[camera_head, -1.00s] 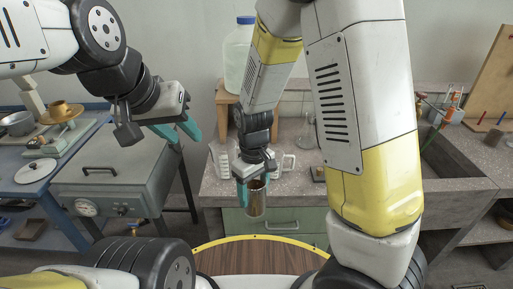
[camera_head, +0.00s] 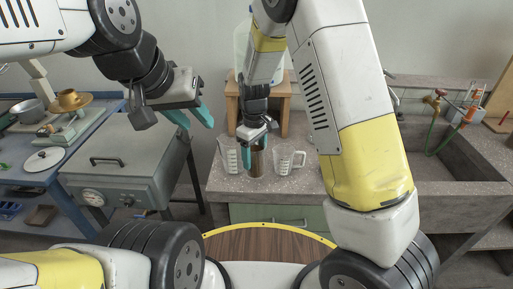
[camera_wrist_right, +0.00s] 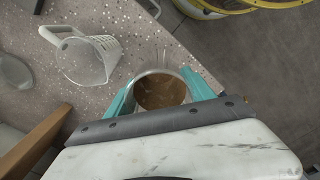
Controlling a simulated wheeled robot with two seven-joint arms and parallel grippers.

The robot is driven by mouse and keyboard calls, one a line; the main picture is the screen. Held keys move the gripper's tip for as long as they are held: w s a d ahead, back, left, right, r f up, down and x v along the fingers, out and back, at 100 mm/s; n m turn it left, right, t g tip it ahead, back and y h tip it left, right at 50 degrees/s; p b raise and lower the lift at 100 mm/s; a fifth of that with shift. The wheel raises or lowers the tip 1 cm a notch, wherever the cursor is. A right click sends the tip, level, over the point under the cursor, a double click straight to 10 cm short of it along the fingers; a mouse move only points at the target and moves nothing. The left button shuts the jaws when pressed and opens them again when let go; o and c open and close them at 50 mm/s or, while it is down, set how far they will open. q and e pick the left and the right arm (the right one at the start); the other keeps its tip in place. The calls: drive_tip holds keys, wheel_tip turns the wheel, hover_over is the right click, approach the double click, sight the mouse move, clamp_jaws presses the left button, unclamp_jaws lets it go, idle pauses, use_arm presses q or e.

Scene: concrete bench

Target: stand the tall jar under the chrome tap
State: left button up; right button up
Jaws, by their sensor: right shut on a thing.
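The tall jar (camera_head: 257,163), a clear cylinder with brown contents, is upright in my right gripper (camera_head: 255,148). In the right wrist view, the teal fingers close on both sides of the jar (camera_wrist_right: 160,91), and its open mouth faces the camera. It appears over the bench's front part; I cannot tell whether it touches the top. A thin metal pipe (camera_head: 397,100), possibly the chrome tap, shows beside the sink, mostly hidden by my right arm. My left gripper (camera_head: 190,117) is open and empty, above the grey metal case.
A wooden stool (camera_head: 231,103) is behind. The stone sink (camera_head: 440,165) is at right, with hose taps (camera_head: 437,104) behind. A grey case (camera_head: 125,165) is left.

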sight(255, 162)
drive_tip(key=shift+w, duration=0.35)
drive_tip(key=shift+w+f, duration=0.1)
drive_tip(key=shift+f, duration=1.7)
drive_tip(key=shift+f, duration=0.1)
drive_tip(key=o, duration=1.5)
